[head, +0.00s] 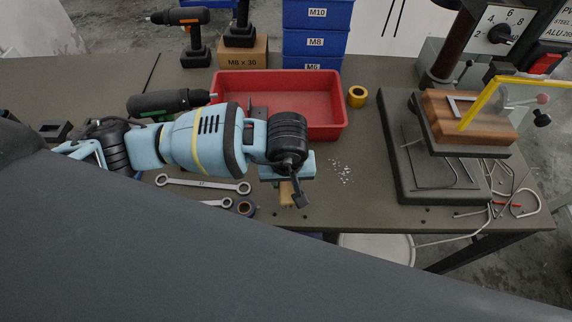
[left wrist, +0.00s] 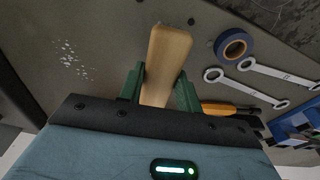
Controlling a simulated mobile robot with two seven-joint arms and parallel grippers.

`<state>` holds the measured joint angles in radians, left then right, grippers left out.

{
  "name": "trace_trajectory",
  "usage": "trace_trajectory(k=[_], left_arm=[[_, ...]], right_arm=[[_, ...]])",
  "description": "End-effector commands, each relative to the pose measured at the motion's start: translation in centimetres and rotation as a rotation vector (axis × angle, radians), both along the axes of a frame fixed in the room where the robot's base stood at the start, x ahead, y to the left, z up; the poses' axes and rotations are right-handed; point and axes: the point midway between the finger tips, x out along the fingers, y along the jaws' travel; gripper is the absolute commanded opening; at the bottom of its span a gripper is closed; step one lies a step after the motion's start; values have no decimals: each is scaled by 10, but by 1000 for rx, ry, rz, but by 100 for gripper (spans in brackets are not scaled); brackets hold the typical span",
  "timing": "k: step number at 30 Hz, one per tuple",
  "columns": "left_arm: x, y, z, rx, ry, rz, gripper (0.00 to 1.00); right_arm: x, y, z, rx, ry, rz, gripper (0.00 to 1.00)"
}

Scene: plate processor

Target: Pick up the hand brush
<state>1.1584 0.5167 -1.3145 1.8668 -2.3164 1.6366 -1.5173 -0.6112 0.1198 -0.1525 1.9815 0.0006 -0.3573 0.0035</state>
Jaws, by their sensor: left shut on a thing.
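The hand brush shows as a light wooden handle (left wrist: 168,58) in the left wrist view, between the two green fingers of my left gripper (left wrist: 160,88). The fingers are shut on the handle. In the head view my left gripper (head: 292,188) is low over the front part of the bench, and a bit of the wooden handle (head: 286,192) shows below it. The bristles are hidden, and I cannot tell whether the brush touches the bench. My right gripper is not in view.
A red tray (head: 325,122) stands behind my left gripper. Small pale shavings (head: 341,171) lie to its right, wrenches (head: 203,184) and a blue tape roll (head: 245,207) to its left. A drill press base (head: 407,180) stands farther right. A yellow roll (head: 357,96) is beside the tray.

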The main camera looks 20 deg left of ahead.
Motion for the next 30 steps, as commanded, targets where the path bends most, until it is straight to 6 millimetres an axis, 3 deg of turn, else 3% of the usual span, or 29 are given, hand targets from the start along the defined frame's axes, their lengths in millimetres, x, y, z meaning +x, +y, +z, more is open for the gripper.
trace_trajectory(k=[6,12,18,28,29,30], left_arm=[[-54,-18,5,-1,3,-5,10],[-85,-29,8,-1,1,-3,10],[-99,-33,9,1,1,0,10],[-101,-34,10,1,0,1,10],[-101,-34,10,1,0,1,30],[-101,-34,10,1,0,1,25]], right_arm=[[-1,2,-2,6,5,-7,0],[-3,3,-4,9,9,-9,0],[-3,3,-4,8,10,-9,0],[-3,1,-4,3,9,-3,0],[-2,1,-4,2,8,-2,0],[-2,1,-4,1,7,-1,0]])
